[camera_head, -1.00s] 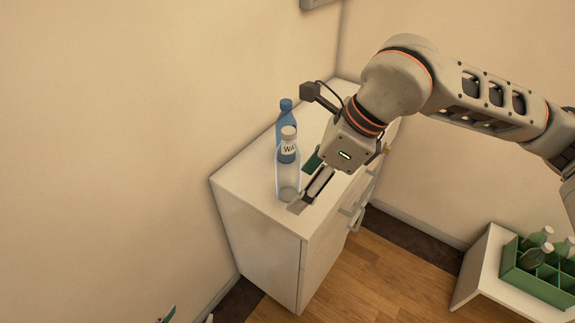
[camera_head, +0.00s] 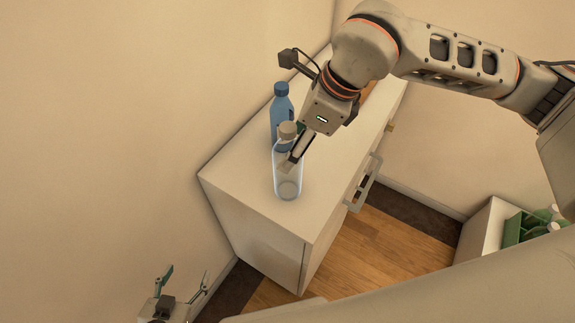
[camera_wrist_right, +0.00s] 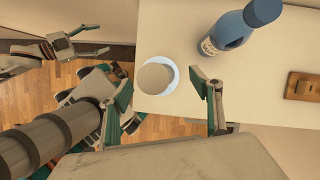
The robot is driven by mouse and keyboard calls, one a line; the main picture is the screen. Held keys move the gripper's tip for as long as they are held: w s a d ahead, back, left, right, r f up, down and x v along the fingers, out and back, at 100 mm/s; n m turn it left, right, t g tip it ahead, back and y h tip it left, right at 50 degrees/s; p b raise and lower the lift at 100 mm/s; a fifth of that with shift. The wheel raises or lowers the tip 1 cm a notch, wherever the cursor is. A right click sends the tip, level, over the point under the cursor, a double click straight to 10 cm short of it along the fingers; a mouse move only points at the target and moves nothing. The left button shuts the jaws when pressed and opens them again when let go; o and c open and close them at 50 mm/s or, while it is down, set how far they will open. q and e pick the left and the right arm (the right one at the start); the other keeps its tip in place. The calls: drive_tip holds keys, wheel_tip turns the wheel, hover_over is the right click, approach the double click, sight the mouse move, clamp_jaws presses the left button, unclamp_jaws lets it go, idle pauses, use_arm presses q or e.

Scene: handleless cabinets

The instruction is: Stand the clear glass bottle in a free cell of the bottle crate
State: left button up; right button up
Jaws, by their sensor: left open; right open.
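The clear glass bottle (camera_head: 289,186) stands upright on the white cabinet near its front corner. Its pale cap also shows from above in the right wrist view (camera_wrist_right: 154,77). My right gripper (camera_head: 291,157) is open at the bottle, with one finger seen at its upper body. In the wrist view its fingertips (camera_wrist_right: 160,80) are on either side of the bottle, not closed on it. My left gripper (camera_head: 182,287) is open and empty, low at the left. The green bottle crate (camera_head: 513,231) stands at the right, partly hidden by my arm; its cells cannot be made out.
A blue bottle (camera_head: 281,104) stands just behind the clear one, close to my right gripper; it also shows in the wrist view (camera_wrist_right: 228,32). The white cabinet top (camera_head: 237,172) is clear at the left. The crate rests on a low white surface (camera_head: 481,227).

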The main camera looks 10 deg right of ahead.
drive_tip(key=shift+x, duration=1.8)
drive_tip(key=shift+s, duration=0.1)
drive_tip(key=c, duration=1.6)
clamp_jaws()
drive_tip(key=shift+r, duration=0.1)
